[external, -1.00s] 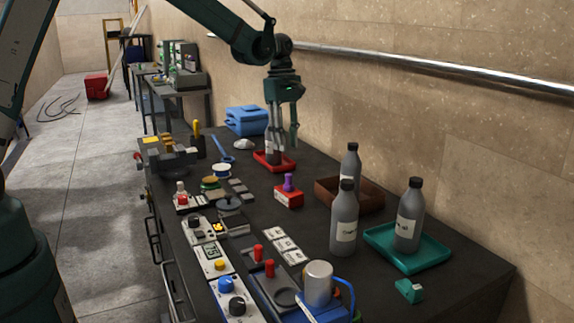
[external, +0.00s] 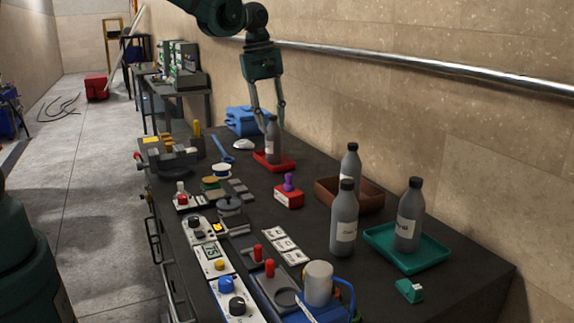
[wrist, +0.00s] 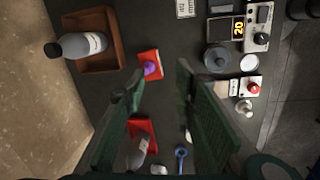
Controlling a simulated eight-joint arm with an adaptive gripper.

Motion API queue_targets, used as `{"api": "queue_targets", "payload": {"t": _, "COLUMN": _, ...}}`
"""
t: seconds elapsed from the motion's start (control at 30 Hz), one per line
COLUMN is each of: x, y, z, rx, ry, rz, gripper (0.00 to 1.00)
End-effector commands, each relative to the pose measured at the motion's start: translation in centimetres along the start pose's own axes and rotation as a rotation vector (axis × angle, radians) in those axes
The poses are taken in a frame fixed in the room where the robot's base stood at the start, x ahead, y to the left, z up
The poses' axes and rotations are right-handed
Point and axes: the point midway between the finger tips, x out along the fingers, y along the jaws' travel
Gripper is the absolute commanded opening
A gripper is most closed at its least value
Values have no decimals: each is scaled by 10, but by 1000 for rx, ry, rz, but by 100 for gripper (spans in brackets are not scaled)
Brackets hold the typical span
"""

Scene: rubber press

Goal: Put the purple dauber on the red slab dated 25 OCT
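The purple dauber (external: 289,182) stands upright on a small red slab (external: 289,200) in the middle of the bench. In the wrist view the purple dauber (wrist: 150,68) is seen from above on the red slab (wrist: 148,55). The slab has a white label on its front, too small to read. My gripper (external: 269,124) is open and empty, with its fingers spread above and behind a grey bottle (external: 272,148) that stands in a red tray (external: 260,162). In the wrist view the fingers of my gripper (wrist: 158,82) are apart with nothing between the tips.
A brown tray (external: 325,190) with a bottle and a teal tray (external: 437,251) with a bottle stand to the right, with another bottle (external: 343,228) between. White cards (external: 286,245) and control boxes line the front left. Bare bench lies around the slab.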

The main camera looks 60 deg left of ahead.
Motion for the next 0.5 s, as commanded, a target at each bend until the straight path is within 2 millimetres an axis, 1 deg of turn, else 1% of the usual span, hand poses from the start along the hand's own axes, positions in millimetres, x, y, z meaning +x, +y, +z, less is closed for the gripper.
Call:
{"api": "queue_targets", "payload": {"t": 0.03, "x": -8, "y": -7, "z": 7, "rx": 31, "ry": 5, "rz": 10, "gripper": 28}}
{"api": "queue_targets", "payload": {"t": 0.2, "x": -29, "y": -28, "z": 25, "rx": 140, "ry": 26, "rz": 41, "gripper": 28}}
{"api": "queue_targets", "payload": {"t": 0.5, "x": -61, "y": -67, "z": 57, "rx": 334, "ry": 68, "rz": 94, "gripper": 28}}
